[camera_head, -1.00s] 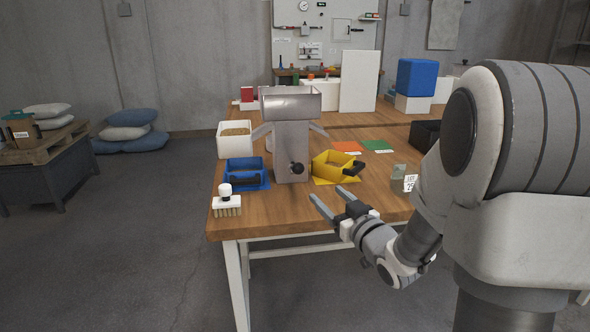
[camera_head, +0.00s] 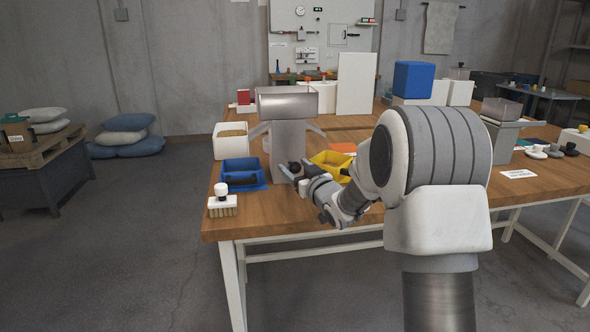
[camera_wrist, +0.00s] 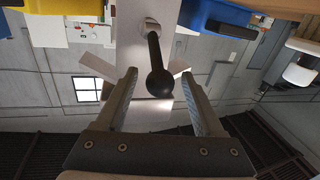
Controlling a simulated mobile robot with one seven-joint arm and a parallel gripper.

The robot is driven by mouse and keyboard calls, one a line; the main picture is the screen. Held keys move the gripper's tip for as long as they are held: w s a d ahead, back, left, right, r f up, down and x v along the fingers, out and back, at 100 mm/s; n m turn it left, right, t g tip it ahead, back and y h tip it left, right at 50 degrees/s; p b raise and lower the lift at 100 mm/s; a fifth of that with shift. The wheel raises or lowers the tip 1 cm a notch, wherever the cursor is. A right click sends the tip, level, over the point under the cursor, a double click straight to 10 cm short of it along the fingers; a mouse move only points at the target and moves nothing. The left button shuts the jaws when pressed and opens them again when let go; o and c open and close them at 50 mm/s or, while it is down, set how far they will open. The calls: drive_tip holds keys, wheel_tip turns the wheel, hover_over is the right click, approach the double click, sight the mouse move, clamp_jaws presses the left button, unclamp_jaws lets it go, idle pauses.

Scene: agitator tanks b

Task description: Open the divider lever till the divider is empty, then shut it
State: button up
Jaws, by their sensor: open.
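The grey metal divider (camera_head: 287,132) stands on the wooden table, with a wide hopper on top and a sloped arm at each side. Its lever is a short rod with a black ball knob (camera_wrist: 160,83) on the front face. My gripper (camera_wrist: 159,73) is open, with the knob between its two fingers and a gap at each side. In the head view my gripper (camera_head: 291,169) is at the divider's lower front and partly covers the lever. The hopper's inside cannot be seen, so its fill is unclear.
A blue tray (camera_head: 237,165) stands left of the divider and a yellow tray (camera_head: 326,158) right, partly behind my arm. A white-handled brush (camera_head: 222,206) is at the table's front left corner. A white box (camera_head: 231,152) of grain stands behind the blue tray.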

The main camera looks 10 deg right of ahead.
drive_tip(key=shift+w, duration=0.25)
clamp_jaws()
idle(1.4)
